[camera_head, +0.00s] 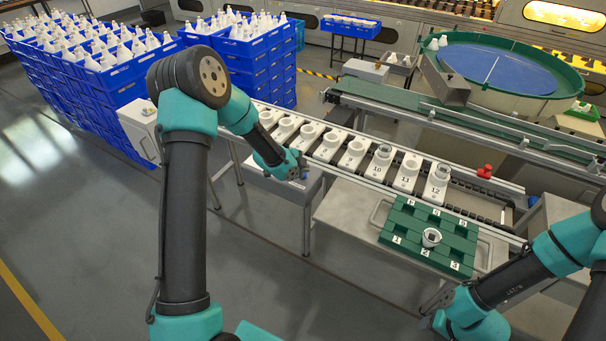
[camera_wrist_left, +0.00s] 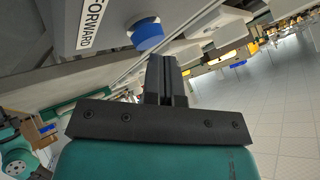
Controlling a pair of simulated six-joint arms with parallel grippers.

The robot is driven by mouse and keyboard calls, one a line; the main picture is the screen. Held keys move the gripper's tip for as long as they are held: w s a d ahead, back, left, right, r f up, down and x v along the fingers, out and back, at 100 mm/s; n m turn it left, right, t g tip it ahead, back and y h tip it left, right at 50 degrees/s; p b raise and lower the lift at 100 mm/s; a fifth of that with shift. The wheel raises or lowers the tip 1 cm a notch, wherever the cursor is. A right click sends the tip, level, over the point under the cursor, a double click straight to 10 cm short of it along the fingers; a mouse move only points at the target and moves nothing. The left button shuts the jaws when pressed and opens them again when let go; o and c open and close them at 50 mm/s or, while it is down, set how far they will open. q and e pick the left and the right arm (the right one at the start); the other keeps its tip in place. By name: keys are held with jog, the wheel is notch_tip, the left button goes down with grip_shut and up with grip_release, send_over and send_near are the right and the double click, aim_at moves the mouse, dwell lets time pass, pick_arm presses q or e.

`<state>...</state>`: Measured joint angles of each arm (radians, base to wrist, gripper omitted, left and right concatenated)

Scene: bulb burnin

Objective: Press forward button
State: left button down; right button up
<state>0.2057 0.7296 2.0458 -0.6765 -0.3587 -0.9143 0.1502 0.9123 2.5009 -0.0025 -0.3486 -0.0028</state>
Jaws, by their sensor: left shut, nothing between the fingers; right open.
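A blue round button (camera_wrist_left: 147,34) sits on a grey panel in the left wrist view, beside a white label reading FORWARD (camera_wrist_left: 90,25). My left gripper (camera_wrist_left: 160,62) is shut and empty, its fingertips just below and slightly right of the button in that view. I see a narrow space between them, but cannot judge the depth. In the head view my left gripper (camera_head: 298,168) is at the near side of the conveyor, where its arm hides part of the panel. My right gripper (camera_head: 434,304) is open and empty, low at the right, near the green tray.
A red part (camera_head: 485,171) sits by the conveyor. Blue crates (camera_head: 262,72) of bulbs stand behind my left arm.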

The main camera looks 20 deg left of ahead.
pick_arm(q)
jog(key=shift+f, duration=0.5)
dwell(0.5)
jog(key=shift+r, duration=3.45)
jog(key=shift+f, duration=0.1)
